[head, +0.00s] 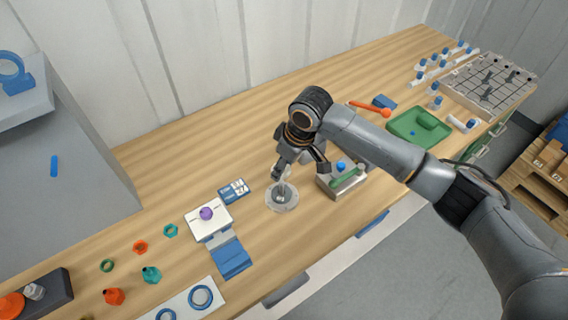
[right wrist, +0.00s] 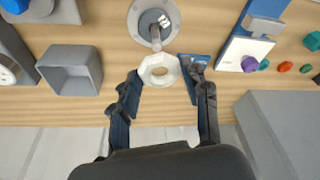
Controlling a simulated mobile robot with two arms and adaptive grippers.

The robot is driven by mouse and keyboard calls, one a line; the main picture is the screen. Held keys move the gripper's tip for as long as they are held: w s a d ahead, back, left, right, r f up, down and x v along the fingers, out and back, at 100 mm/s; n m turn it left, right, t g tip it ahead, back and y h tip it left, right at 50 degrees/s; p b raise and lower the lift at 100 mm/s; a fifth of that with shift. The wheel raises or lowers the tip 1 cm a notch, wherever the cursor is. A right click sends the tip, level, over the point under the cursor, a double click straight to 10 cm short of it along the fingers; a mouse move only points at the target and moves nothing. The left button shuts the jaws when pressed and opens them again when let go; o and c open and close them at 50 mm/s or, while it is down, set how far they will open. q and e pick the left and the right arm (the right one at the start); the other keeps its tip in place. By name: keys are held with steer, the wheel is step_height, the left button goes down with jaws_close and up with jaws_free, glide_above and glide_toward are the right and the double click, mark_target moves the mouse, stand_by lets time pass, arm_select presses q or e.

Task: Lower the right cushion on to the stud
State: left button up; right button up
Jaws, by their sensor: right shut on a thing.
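My right gripper (right wrist: 162,74) is shut on a white octagonal ring, which I take to be the right cushion (right wrist: 145,72), held between its two fingertips. In the right wrist view the ring's hole shows bare table. The grey stud (right wrist: 156,38) stands up from a round flanged vessel (right wrist: 136,22), and its tip appears close to the ring's far edge. In the head view my right gripper (head: 281,177) points down above the clear round vessel (head: 291,205); the ring is too small there to judge its height. My left gripper is not in view.
An open grey box (right wrist: 70,72) stands left of the gripper in the wrist view. In the head view, a grey block with a green item (head: 347,178) stands close right; a blue card (head: 234,191) and white stand (head: 205,227) lie left. A green tray (head: 418,130) is farther right.

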mark_target(284, 173)
steer(key=shift+f+b, duration=1.6)
steer(key=shift+b, duration=0.05)
steer(key=shift+f+b, duration=0.5)
steer(key=shift+f, duration=1.65)
steer(key=o, duration=0.9)
steer(key=shift+r, duration=0.1)
steer(key=v, duration=1.2)
